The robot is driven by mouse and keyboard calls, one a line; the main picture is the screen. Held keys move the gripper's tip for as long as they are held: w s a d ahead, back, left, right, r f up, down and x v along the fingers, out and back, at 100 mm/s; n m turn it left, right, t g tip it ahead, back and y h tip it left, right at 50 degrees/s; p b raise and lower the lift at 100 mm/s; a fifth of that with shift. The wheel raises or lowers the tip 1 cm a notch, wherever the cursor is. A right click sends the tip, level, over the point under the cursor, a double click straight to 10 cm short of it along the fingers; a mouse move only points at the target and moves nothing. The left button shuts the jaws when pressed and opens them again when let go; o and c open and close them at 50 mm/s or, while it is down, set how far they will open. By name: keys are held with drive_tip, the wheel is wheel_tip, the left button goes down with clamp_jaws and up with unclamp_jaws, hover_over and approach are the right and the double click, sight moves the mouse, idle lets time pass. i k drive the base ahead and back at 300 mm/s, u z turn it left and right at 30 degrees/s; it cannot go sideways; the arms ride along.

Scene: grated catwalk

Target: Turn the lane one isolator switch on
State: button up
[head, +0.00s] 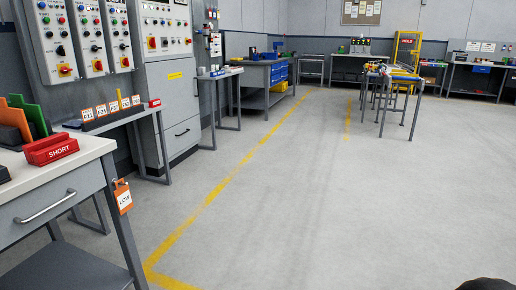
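Several grey control panels stand at the upper left, each with rows of coloured buttons and a red-and-yellow rotary switch low on its face. The left panel's rotary switch (65,70), the middle panel's rotary switch (98,66) and the right panel's rotary switch (125,62) all show. Another red-and-yellow rotary switch (152,43) is on the wider cabinet beside them. The labels are too small to read, so I cannot tell which is the lane one isolator or how its handle is set. My gripper is not in view.
A white-topped bench (60,172) with a red SHORT bin (50,149) and an orange tag (123,196) stands at the near left, before the panels. A narrow side table (140,112) stands below them. The grey floor (300,200) right of the yellow line (215,193) is clear.

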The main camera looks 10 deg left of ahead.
sight(66, 70)
drive_tip(key=u, duration=0.2)
drive_tip(key=i, duration=1.9)
drive_tip(key=u, duration=0.4)
drive_tip(key=i, duration=2)
drive_tip(key=u, duration=0.6)
drive_tip(key=i, duration=1.7)
drive_tip(key=u, duration=1.9)
drive_tip(key=i, duration=0.95)
drive_tip(key=u, duration=0.95)
